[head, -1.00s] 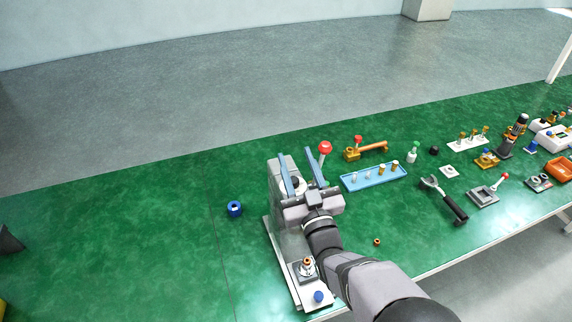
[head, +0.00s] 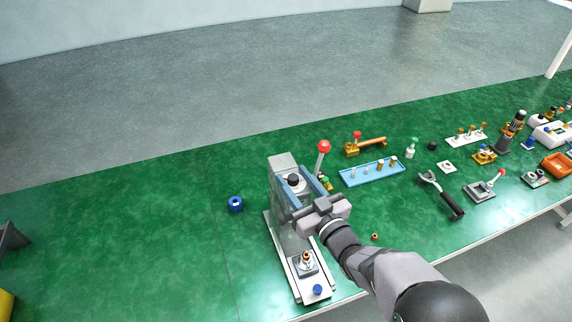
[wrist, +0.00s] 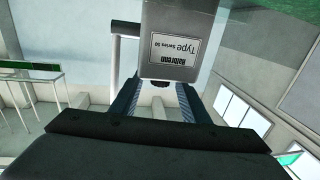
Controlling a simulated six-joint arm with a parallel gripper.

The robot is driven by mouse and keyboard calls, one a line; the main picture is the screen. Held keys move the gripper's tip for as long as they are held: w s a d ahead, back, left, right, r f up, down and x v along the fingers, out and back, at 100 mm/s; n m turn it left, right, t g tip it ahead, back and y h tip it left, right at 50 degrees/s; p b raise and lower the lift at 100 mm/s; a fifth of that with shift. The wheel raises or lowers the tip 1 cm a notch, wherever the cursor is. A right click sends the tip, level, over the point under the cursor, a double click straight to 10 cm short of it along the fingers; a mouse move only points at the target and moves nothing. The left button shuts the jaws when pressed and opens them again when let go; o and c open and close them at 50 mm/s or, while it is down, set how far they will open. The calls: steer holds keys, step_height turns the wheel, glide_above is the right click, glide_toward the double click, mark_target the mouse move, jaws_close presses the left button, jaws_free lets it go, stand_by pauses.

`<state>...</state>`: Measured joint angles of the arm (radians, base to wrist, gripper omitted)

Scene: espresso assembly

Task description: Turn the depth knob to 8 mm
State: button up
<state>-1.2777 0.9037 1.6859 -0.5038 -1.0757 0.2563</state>
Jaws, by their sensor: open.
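The press-like machine (head: 283,163) stands on the green table, a grey column on a pale base plate. A black round knob (head: 293,180) sits on a white collar on its head; it is probably the depth knob. Any scale reading is too small to read. My gripper (head: 296,188) is open, with its two blue fingers on either side of the head near the knob, holding nothing. In the wrist view the open fingers (wrist: 158,92) show below the machine's grey housing with its label (wrist: 176,50). A small dark part (wrist: 160,84) shows between them; contact cannot be told.
A red-ball lever (head: 324,147) rises just right of the machine. The table's left side is mostly clear.

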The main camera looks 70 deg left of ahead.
mark_target(286, 173)
steer(key=shift+s+a+p, duration=0.2)
steer(key=shift+a+p, duration=0.25)
steer(key=shift+a, duration=0.8)
steer(key=shift+s+a+p, duration=0.2)
steer(key=shift+a+p, duration=0.2)
steer(key=shift+a, duration=0.85)
jaws_close()
steer(key=c, duration=1.1)
jaws_free()
